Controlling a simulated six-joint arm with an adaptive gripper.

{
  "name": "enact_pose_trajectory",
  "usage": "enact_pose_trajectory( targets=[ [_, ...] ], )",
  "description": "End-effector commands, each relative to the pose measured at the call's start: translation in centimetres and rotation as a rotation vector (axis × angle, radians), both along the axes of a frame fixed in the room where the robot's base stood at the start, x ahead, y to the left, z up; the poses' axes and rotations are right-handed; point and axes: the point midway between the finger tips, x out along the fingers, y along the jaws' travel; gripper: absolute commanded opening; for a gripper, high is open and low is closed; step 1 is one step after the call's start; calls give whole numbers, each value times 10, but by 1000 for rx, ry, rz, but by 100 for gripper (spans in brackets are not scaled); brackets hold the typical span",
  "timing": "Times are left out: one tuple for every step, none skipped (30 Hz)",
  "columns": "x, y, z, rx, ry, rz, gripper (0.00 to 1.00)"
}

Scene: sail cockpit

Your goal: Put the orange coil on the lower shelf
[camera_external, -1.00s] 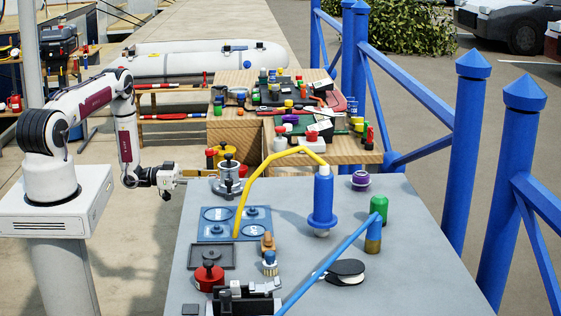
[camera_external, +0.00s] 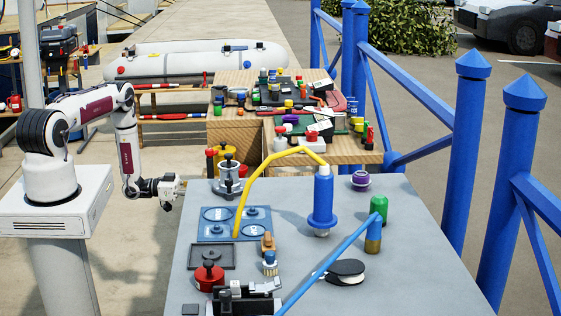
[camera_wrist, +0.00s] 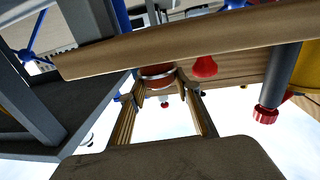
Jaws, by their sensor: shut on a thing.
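My gripper (camera_external: 181,186) is beside the left edge of the grey table in the external view, low near the tabletop's height. In the wrist view its two fingers (camera_wrist: 165,100) reach away from the camera and are shut on the orange coil (camera_wrist: 158,71). The coil is a rounded orange-brown thing with a pale band, partly hidden behind a wooden board. I cannot make the coil out in the external view. No lower shelf can be identified for certain; a dark flat panel (camera_wrist: 88,112) shows at left in the wrist view.
The grey table (camera_external: 400,240) carries a blue post (camera_external: 322,200) with a yellow bar, a red-knobbed part (camera_external: 209,275) and several small parts. A wooden board (camera_wrist: 200,38) crosses close above the fingers in the wrist view. A cluttered wooden stand (camera_external: 238,133) is behind the table.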

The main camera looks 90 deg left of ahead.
Motion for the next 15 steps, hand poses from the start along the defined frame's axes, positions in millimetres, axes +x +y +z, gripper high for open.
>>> enact_pose_trajectory(
  targets=[
    [0,0,0,0,-1,0,7],
    [0,0,0,0,-1,0,7],
    [0,0,0,0,-1,0,7],
    [0,0,0,0,-1,0,7],
    [0,0,0,0,-1,0,7],
    [0,0,0,0,-1,0,7],
    [0,0,-1,0,-1,0,7],
    [0,0,-1,0,-1,0,7],
    [0,0,-2,0,-1,0,7],
    [0,0,-3,0,-1,0,7],
    [0,0,-3,0,0,0,37],
    [0,0,-3,0,0,0,48],
    [0,0,-3,0,0,0,49],
    [0,0,-3,0,0,0,49],
    [0,0,-3,0,0,0,49]
  ],
)
